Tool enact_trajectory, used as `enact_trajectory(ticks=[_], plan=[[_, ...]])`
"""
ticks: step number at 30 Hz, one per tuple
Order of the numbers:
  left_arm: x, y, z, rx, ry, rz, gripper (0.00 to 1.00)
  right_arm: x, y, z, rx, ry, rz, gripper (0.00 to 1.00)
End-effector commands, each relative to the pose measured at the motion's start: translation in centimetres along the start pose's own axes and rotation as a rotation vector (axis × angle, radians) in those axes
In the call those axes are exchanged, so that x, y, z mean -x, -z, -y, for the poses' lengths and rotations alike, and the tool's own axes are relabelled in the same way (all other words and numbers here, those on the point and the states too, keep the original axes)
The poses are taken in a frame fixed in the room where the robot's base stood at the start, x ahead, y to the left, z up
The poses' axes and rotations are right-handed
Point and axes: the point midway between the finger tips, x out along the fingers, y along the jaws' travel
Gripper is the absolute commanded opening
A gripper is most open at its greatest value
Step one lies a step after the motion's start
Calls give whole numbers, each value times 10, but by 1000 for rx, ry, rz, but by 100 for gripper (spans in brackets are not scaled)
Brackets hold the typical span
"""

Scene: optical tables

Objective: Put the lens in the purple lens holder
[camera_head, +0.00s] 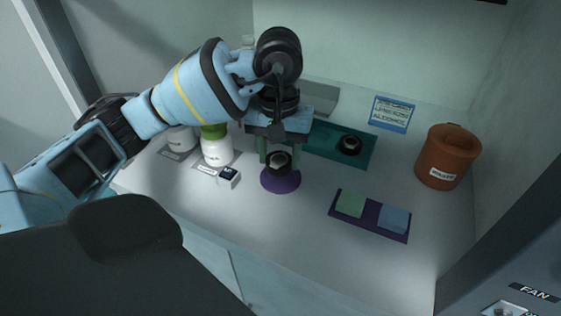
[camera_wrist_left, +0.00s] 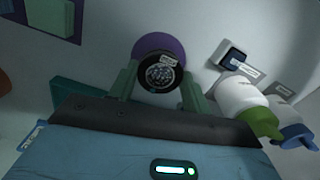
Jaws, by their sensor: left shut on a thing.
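The lens (camera_head: 279,162), a dark round piece with a pale shiny face, is held between the green fingers of my left gripper (camera_head: 273,156). The purple lens holder (camera_head: 281,182) has a round base on the worktop, directly below the lens in the head view. In the left wrist view, the lens (camera_wrist_left: 161,73) lies between the fingertips and overlaps the purple disc (camera_wrist_left: 157,44). The lens hides part of the holder, so I cannot tell whether they touch. My right gripper is not in view.
White bottles, one with a green top (camera_head: 216,148), and a small dark-topped box (camera_head: 229,176) stand left. A teal mat (camera_head: 320,145) with a black round piece (camera_head: 349,143) is behind. A purple tray (camera_head: 369,216) and an orange waste bin (camera_head: 448,156) are right. The front worktop is clear.

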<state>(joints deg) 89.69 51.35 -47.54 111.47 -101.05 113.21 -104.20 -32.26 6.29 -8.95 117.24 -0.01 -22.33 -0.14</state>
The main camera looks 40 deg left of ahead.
Motion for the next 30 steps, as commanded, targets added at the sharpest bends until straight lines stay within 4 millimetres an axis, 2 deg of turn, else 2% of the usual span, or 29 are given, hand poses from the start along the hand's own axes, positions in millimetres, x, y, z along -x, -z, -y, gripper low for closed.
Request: enact_trajectory(ticks=[5, 9, 16, 29, 30], plan=[[0, 2, 0, -1, 0, -1, 25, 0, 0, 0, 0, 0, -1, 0], [0, 10, -1, 2, 0, 0, 25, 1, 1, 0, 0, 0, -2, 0], [-33, 9, -1, 0, 1, 1, 25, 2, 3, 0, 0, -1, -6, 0], [-40, 9, -1, 0, 1, -1, 25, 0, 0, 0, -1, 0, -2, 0], [-40, 9, -1, 0, 1, -1, 52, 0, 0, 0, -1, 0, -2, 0]])
